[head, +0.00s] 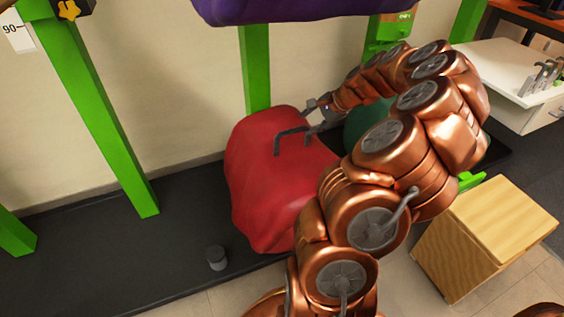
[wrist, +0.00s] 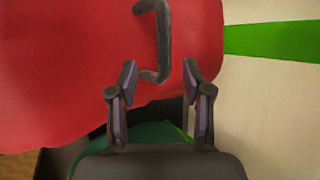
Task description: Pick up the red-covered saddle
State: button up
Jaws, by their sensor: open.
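The red-covered saddle (head: 265,185) sits on a black platform in the head view, partly hidden by my arm on its right. A dark handle (head: 279,141) stands on its top; the handle also shows in the wrist view (wrist: 163,40) against the red cover (wrist: 70,60). My gripper (head: 318,110) is at the right end of the handle. In the wrist view my gripper (wrist: 159,75) is open, with the near end of the handle between or just above its fingertips. I cannot tell whether the fingers touch it.
A green-covered object (head: 356,128) stands close behind my arm. A purple-covered one (head: 290,8) hangs over the scene at the top. Green posts (head: 256,70) rise behind the saddle. A small grey cylinder (head: 216,258) stands on the black platform (head: 120,260). A wooden box (head: 490,235) is at right.

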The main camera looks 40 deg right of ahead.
aim_at(294, 130)
jog(key=shift+w+a+f, duration=0.2)
jog(key=shift+w+f, duration=0.6)
jog(key=shift+w, duration=0.25)
jog(key=shift+b+x, duration=1.35)
jog(key=shift+x, duration=1.6)
jog(key=shift+a, duration=0.15)
grip_shut()
jog(key=shift+r, duration=0.1)
